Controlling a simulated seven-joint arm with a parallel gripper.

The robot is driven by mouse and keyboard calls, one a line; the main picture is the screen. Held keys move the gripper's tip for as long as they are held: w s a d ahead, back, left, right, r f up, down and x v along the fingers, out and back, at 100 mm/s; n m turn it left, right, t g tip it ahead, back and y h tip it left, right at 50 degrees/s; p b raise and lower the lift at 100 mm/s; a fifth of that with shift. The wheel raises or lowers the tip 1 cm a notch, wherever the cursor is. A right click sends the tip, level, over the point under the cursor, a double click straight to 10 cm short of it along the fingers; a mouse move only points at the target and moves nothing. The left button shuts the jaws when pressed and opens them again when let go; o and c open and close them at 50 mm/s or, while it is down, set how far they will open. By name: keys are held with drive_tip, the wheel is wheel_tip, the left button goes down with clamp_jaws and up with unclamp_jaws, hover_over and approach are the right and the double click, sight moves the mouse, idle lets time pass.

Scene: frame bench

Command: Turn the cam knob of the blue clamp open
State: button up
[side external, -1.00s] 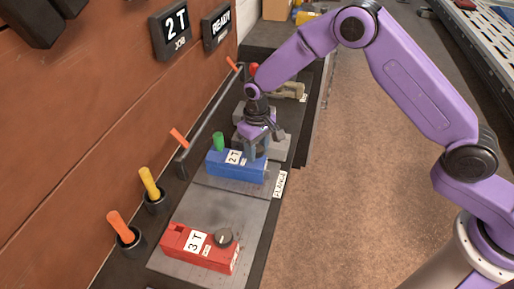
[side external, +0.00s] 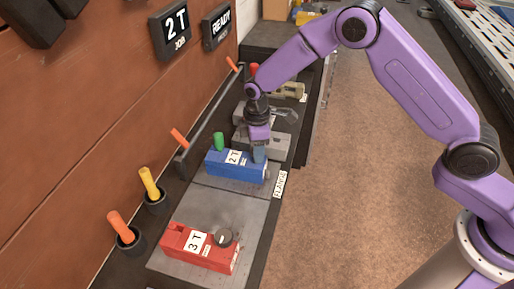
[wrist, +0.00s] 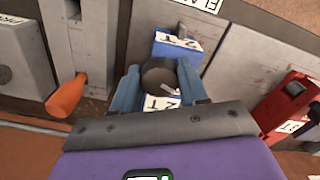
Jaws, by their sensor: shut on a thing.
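The blue clamp (side external: 232,165) with a 2T label sits on the bench plate in the side view. It also shows in the wrist view (wrist: 178,50), beneath my gripper. Its dark round cam knob (wrist: 158,74) has a light pointer mark aimed toward the lower right of the wrist view. My gripper (wrist: 160,82) points down with one finger on each side of the knob and is shut on it. In the side view my gripper (side external: 258,153) is over the clamp's right end and hides the knob. A green peg (side external: 218,141) stands at the clamp's left end.
A red clamp (side external: 196,246) marked 3T lies nearer the camera, its knob (side external: 223,237) uncovered. Grey blocks stand just behind the blue clamp. Orange (side external: 119,225) and yellow (side external: 150,184) handles and a dark rail (side external: 209,122) line the wall side. Bare plate (side external: 222,207) lies between the clamps.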

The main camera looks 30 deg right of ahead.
drive_tip(key=shift+w+n, duration=0.1)
drive_tip(key=shift+n, duration=1.9)
drive_tip(key=o, duration=1.1)
drive_tip(key=shift+c, duration=0.2)
drive_tip(key=shift+r, duration=0.1)
wheel_tip(320, 180, up, 17)
drive_tip(key=shift+r, duration=0.15)
